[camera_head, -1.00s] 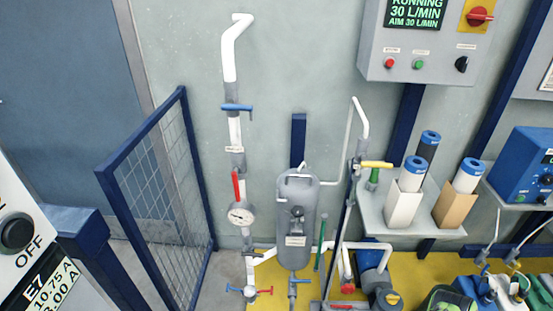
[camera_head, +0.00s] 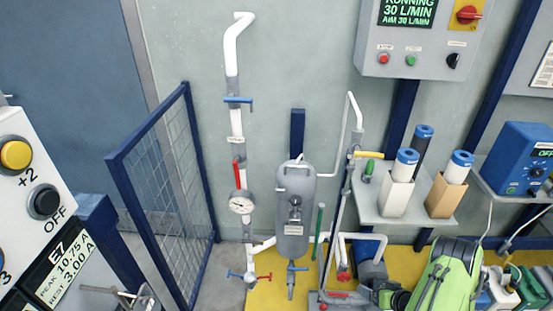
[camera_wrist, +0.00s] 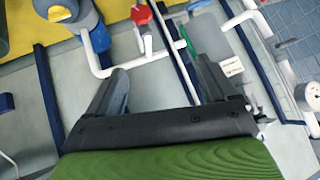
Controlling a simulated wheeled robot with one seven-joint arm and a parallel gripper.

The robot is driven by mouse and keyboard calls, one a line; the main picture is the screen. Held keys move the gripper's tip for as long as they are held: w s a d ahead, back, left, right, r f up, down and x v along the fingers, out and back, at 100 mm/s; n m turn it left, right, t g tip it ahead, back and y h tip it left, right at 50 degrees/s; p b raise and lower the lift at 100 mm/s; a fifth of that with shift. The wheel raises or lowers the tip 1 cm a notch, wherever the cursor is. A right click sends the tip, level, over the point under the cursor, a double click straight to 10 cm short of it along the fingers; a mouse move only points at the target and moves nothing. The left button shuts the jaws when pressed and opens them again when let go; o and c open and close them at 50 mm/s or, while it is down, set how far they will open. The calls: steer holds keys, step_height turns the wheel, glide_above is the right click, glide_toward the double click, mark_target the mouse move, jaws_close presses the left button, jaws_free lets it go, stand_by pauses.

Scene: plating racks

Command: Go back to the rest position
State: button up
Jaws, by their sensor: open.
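My gripper (camera_wrist: 162,70) is open in the wrist view. Its two grey fingers stand apart with nothing held between them. White pipe (camera_wrist: 130,63) and a wall surface show beyond the fingers. My green arm (camera_head: 440,278) is at the lower right of the head view, in front of the yellow floor area. The fingers cannot be made out clearly there.
A grey tank (camera_head: 294,222) and a pressure gauge (camera_head: 242,203) stand centre. A shelf (camera_head: 365,205) holds blue-capped cylinders. A blue mesh gate (camera_head: 150,170) and a button panel (camera_head: 30,190) are left. A control box (camera_head: 415,35) hangs above. A blue unit (camera_head: 525,158) is right.

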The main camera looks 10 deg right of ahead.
steer(key=w+a+r+n+g+y+p, duration=0.15)
steer(key=a+r, duration=0.25)
steer(key=r, duration=0.4)
steer(key=w+a+r+n, duration=0.1)
steer(key=w+a+r, duration=0.25)
steer(key=r, duration=0.45)
steer(key=w+a+r+n+g, duration=0.15)
steer(key=a+r, duration=0.25)
steer(key=r, duration=0.4)
steer(key=s+a+r+p, duration=0.1)
steer(key=s+a+r, duration=0.2)
steer(key=a+r, duration=0.3)
steer(key=s+a+r+p, duration=0.1)
steer(key=s+a+r, duration=0.25)
steer(key=r, duration=0.35)
steer(key=s+a+r+m+h, duration=0.1)
steer(key=s+r, duration=0.3)
steer(key=s, duration=0.4)
steer(key=s+a+r+h, duration=0.2)
steer(key=s+a+r, duration=0.1)
steer(key=s, duration=0.5)
steer(key=shift+s+a+r+m+p, duration=0.35)
steer(key=shift+a+r+m+p, duration=0.05)
steer(key=shift+a+p, duration=0.1)
